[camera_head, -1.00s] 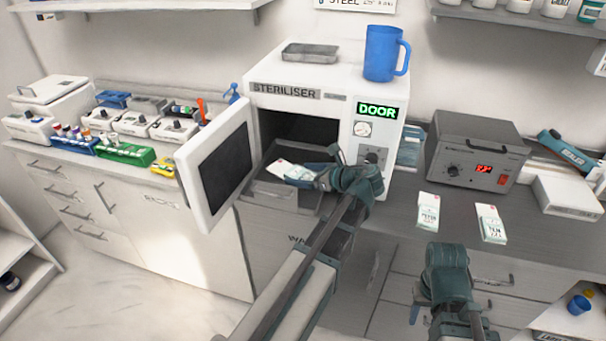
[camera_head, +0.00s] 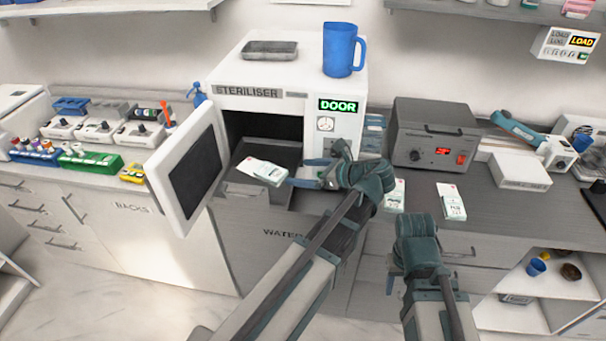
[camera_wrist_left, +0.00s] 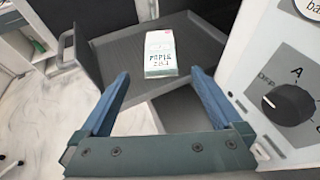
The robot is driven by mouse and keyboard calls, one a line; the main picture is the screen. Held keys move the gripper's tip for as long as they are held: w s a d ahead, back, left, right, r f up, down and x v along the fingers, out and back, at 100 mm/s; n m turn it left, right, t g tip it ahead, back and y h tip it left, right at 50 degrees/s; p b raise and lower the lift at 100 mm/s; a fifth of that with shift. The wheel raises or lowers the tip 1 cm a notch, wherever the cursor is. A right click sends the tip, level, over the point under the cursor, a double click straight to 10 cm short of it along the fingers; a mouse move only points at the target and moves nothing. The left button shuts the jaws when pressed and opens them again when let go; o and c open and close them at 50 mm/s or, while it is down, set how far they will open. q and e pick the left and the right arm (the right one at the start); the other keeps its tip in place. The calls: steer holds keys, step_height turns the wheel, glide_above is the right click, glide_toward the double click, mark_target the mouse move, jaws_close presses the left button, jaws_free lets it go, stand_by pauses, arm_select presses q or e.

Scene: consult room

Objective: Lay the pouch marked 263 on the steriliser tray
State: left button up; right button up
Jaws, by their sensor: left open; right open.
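A white pouch with a red mark (camera_head: 262,170) lies on the dark steriliser tray (camera_head: 282,152), which juts out of the open steriliser. In the left wrist view the pouch (camera_wrist_left: 161,54) lies flat on the tray (camera_wrist_left: 108,52); its print looks like PAPER with a number below, too small to read surely. My left gripper (camera_head: 308,172) is open beside the tray's right part. Its blue fingers (camera_wrist_left: 160,76) are spread in front of the pouch, with nothing held between them. My right gripper (camera_head: 418,262) is open, low before the counter front; its fingertips are hard to see.
The steriliser door (camera_head: 190,172) stands open on the left. Two more pouches lie on the counter: one (camera_head: 395,196) partly behind my left arm, another (camera_head: 452,202) in clear view. A grey sealer box (camera_head: 432,135) stands behind them. A blue jug (camera_head: 342,50) tops the steriliser.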

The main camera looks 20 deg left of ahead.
arm_select(q)
steer(key=s+d+f+n+g+h, duration=0.1)
steer(key=s+d+f+n+h, duration=0.5)
steer(key=s+d+n, duration=0.2)
steer(key=s+d+f+n+g+h, duration=0.1)
steer(key=s+d+f+n+h, duration=0.5)
steer(key=d, duration=0.6)
steer(key=shift+s+f+n, duration=0.75)
steer(key=shift+s+n, duration=0.2)
steer(key=shift+n, duration=0.05)
steer(key=shift+a, duration=0.1)
